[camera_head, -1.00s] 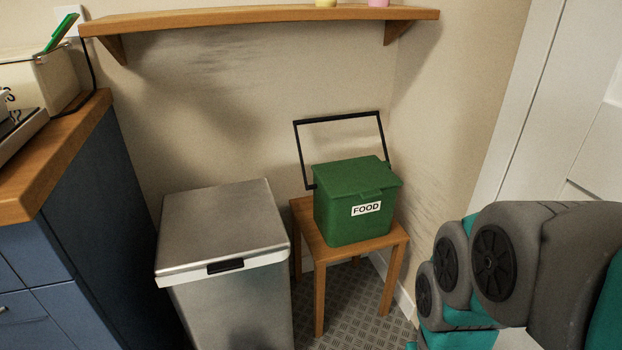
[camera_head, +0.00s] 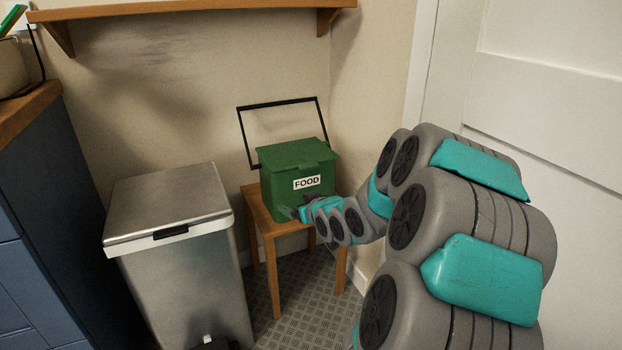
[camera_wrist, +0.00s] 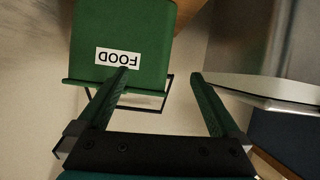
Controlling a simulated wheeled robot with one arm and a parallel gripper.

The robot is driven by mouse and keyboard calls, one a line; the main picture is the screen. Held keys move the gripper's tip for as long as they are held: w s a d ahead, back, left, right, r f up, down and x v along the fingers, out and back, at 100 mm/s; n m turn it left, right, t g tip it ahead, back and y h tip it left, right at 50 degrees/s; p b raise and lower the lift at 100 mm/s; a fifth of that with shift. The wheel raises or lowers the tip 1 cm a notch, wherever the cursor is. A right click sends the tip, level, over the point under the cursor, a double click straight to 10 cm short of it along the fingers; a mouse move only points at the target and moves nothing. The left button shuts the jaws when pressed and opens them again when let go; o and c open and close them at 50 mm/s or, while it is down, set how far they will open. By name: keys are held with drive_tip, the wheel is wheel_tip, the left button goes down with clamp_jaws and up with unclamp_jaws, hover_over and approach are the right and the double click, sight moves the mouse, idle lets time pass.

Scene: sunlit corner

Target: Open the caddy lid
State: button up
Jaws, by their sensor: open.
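The green caddy (camera_head: 290,188) stands on a small wooden stool, with a white FOOD label on its front. Its green lid (camera_head: 298,152) is shut, and its black handle (camera_head: 281,106) stands raised behind it. My gripper (camera_head: 290,212) is in front of the caddy's lower front. In the wrist view the caddy (camera_wrist: 133,30) appears upside down at the upper left, with the lid edge below the label. There my gripper (camera_wrist: 159,75) is open and empty, its left fingertip overlapping the label's edge in the picture. I cannot tell whether it touches the caddy.
A steel pedal bin (camera_head: 170,215) stands left of the wooden stool (camera_head: 263,222). A blue cabinet (camera_head: 50,220) is at far left, a white door (camera_head: 545,90) at right. A wooden shelf (camera_head: 190,15) runs above on the wall. Patterned floor (camera_head: 300,290) shows below.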

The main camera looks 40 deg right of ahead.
drive_tip(key=d+r+m+t+h+b, duration=0.1)
drive_tip(key=d+r+t+h, duration=0.2)
drive_tip(key=d, duration=0.5)
drive_tip(key=shift+t+y, duration=0.7)
drive_tip(key=shift+x, duration=3.5)
drive_tip(key=shift+d+r, duration=0.1)
clamp_jaws()
